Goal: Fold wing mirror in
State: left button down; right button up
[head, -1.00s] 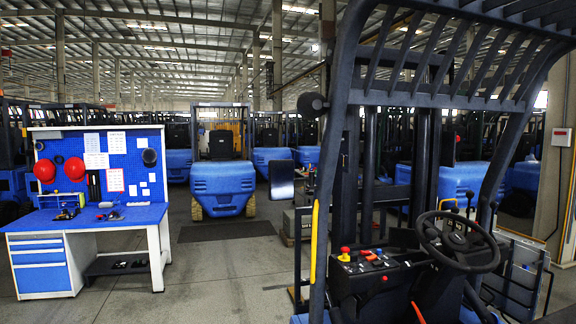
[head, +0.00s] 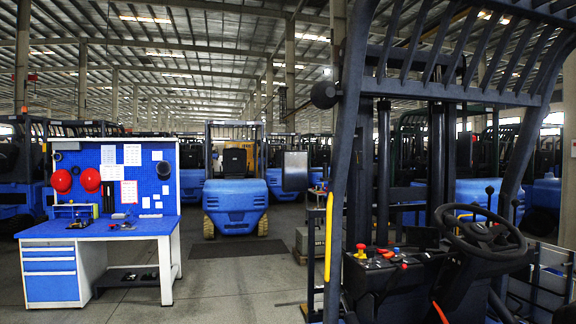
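A dark rectangular panel (head: 295,171) that looks like the wing mirror stands out to the left of the forklift's front pillar (head: 345,165) in the head view. Its flat face is turned towards me, and a gap shows between it and the pillar. How it is mounted is hard to make out. A round black fitting (head: 324,94), either a lamp or another mirror, sits higher up beside the same pillar. Neither of my grippers shows in the head view.
The forklift's steering wheel (head: 480,231) and control panel (head: 383,258) are at the lower right, under the slatted overhead guard (head: 450,70). A blue workbench (head: 105,228) stands at the left. Open floor (head: 235,290) lies between. Another blue forklift (head: 235,205) is behind.

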aim_at(295, 170)
jog(key=i+z, duration=0.1)
jog(key=z, duration=0.4)
jog(key=i+j+z, duration=0.45)
jog(key=i+j, duration=0.15)
jog(key=j, duration=0.2)
jog(key=i+j+z, duration=0.2)
jog(key=j, duration=0.25)
jog(key=i+j, duration=0.2)
jog(key=j, duration=0.15)
jog(key=i+j, duration=0.2)
jog(key=j, duration=0.15)
jog(key=i+j, duration=0.25)
jog(key=j, duration=0.15)
jog(key=i+j, duration=0.2)
jog(key=j, duration=0.15)
jog(key=i+j+z, duration=0.1)
jog(key=j, duration=0.25)
jog(key=i, duration=0.1)
